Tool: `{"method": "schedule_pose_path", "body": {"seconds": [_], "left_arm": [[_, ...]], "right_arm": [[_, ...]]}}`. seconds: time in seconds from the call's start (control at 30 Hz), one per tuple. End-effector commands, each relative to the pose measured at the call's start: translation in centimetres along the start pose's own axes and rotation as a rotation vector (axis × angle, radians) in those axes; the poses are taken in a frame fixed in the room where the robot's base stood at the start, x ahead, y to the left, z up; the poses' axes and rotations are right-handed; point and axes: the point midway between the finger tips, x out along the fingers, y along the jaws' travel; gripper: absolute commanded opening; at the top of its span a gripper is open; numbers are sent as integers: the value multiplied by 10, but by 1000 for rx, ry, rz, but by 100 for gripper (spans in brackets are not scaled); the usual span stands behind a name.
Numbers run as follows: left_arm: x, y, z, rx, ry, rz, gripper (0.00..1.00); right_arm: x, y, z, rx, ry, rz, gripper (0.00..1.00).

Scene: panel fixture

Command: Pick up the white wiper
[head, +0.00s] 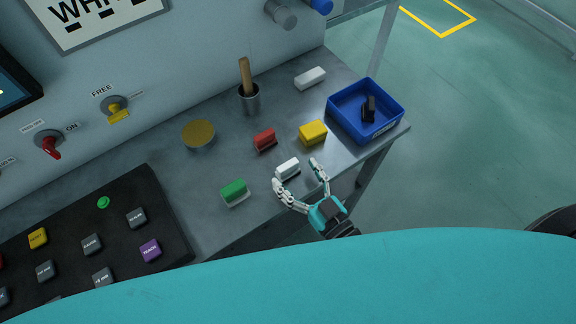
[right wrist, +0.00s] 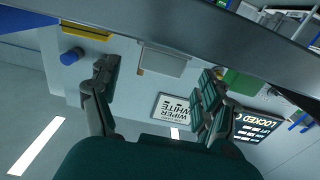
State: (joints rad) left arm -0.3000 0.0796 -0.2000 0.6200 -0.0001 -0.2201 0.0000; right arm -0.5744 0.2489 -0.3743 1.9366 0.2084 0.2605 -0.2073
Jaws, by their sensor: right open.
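The white wiper (head: 287,168), a small white block with a dark underside, sits near the front edge of the grey metal bench. My right gripper (head: 298,174) is open at that edge, with one finger to the left of the wiper and the other to its right. In the right wrist view a pale block, apparently the white wiper (right wrist: 163,62), shows between the two spread fingers (right wrist: 158,78). I cannot tell whether either finger touches it. My left gripper is not in view.
A green wiper (head: 234,191), a red wiper (head: 265,139) and a yellow wiper (head: 313,132) stand around it. Another white block (head: 310,77) lies farther back. A blue bin (head: 345,128) holds dark items.

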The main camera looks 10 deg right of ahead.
Motion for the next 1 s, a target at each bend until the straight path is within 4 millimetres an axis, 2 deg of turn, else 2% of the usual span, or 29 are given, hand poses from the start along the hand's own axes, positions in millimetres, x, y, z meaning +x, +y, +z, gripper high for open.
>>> {"method": "schedule_pose_path", "body": {"seconds": [0.1,0.2,0.47,0.9,1.0], "left_arm": [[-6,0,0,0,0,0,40],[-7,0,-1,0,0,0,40],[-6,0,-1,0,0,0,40],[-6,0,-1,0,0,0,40],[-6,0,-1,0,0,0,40]], "right_arm": [[20,-1,-3,-1,3,1,78],[28,-1,-2,-1,1,1,78],[30,-2,-1,0,0,0,78],[30,-1,-1,-1,0,0,22],[30,-1,-1,-1,0,1,22]]}}
